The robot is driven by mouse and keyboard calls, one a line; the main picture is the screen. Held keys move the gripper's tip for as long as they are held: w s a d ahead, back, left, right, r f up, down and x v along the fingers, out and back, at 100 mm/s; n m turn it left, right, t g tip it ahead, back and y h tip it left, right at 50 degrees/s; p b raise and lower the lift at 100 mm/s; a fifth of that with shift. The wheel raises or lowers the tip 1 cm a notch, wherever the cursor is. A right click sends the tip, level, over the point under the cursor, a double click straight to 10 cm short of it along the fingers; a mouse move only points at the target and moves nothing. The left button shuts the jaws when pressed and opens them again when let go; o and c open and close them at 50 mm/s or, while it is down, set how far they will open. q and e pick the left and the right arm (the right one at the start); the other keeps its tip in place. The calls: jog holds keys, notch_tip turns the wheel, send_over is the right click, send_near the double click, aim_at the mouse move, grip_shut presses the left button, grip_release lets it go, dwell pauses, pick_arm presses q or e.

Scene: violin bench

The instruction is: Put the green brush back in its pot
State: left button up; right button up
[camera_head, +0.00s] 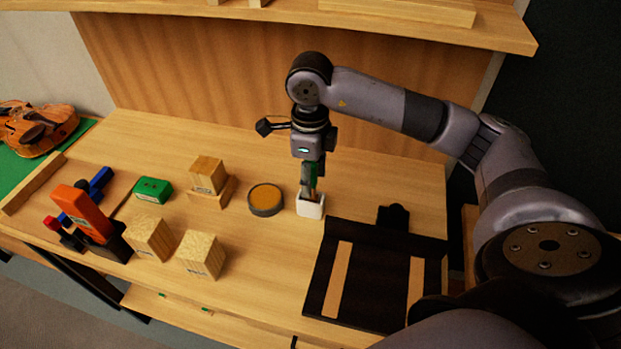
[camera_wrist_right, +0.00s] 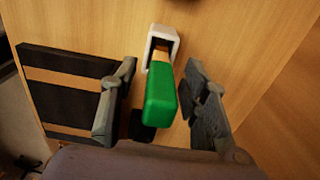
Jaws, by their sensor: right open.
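The green brush (camera_wrist_right: 160,97) stands with its lower end in the white pot (camera_wrist_right: 173,33). In the head view the white pot (camera_head: 310,208) sits on the bench right of the round tin, and a sliver of green brush (camera_head: 314,184) shows above it. My right gripper (camera_head: 310,178) points down over the pot. In the right wrist view its open fingers (camera_wrist_right: 158,108) stand on either side of the green brush, with visible gaps, so it does not grip it. My left gripper is not in view.
A round tin (camera_head: 266,199) with an amber top stands left of the pot. A dark slotted panel (camera_head: 374,285) lies at the front right. Wooden blocks (camera_head: 202,254), a green block (camera_head: 153,189) and an orange tool (camera_head: 82,212) are at left. A shelf (camera_head: 400,33) overhangs the back.

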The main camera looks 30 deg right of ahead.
notch_tip(320, 180, up, 11)
jog(key=shift+f, duration=0.15)
dwell(0.4)
